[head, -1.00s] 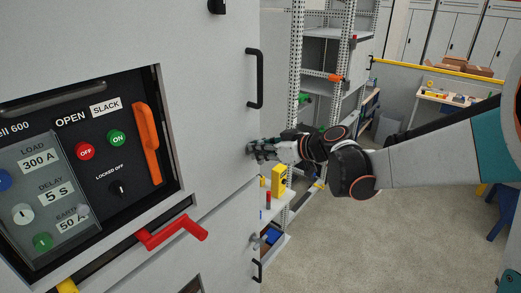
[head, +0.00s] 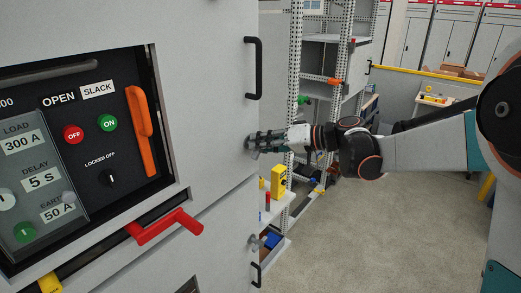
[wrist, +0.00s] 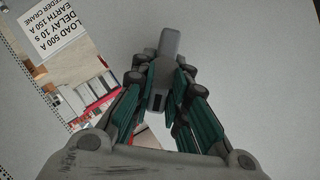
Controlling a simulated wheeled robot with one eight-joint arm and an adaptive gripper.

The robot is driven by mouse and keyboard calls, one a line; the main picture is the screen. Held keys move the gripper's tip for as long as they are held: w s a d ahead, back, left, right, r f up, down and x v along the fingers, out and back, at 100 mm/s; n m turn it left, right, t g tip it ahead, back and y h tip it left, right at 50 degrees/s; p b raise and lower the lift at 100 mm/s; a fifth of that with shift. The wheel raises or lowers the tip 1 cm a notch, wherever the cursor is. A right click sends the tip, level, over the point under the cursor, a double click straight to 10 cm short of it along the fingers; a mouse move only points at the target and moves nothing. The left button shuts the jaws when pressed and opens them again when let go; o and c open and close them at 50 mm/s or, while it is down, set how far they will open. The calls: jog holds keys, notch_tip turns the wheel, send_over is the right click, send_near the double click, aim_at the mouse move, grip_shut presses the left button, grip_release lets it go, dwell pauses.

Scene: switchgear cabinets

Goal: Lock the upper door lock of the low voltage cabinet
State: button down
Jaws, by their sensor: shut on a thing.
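The cabinet door (head: 215,80) is a light grey panel at the left in the head view. My gripper (head: 262,142) is at the door's right edge, below the black upper handle (head: 253,68). In the wrist view my gripper (wrist: 160,88) is shut on the grey upper door lock (wrist: 169,44), a bar-like handle whose end sticks out between the fingers. In the head view the fingers hide most of the upper lock (head: 248,143). A second, lower lock (head: 255,241) shows further down the edge.
A control panel with an orange handle (head: 140,130) and a red lever (head: 165,227) sit left of my gripper. A metal shelf rack (head: 320,80) and a yellow device (head: 278,181) stand behind. The floor (head: 380,235) at right is open. A printed label (wrist: 65,35) shows in the wrist view.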

jog(key=m+b, duration=0.1)
jog(key=m+y+b, duration=0.1)
jog(key=m, duration=0.1)
jog(key=m+y+b, duration=0.1)
jog(key=shift+w+d+f+g+b, duration=0.15)
jog(key=shift+f+g+b, duration=0.15)
jog(key=shift+f+g, duration=0.1)
jog(key=shift+m+y+b, duration=0.8)
jog(key=shift+m+b, duration=0.35)
jog(key=shift+m, duration=0.65)
jog(key=c, duration=1.6)
grip_release()
jog(key=shift+o, duration=0.2)
jog(key=v, duration=1.2)
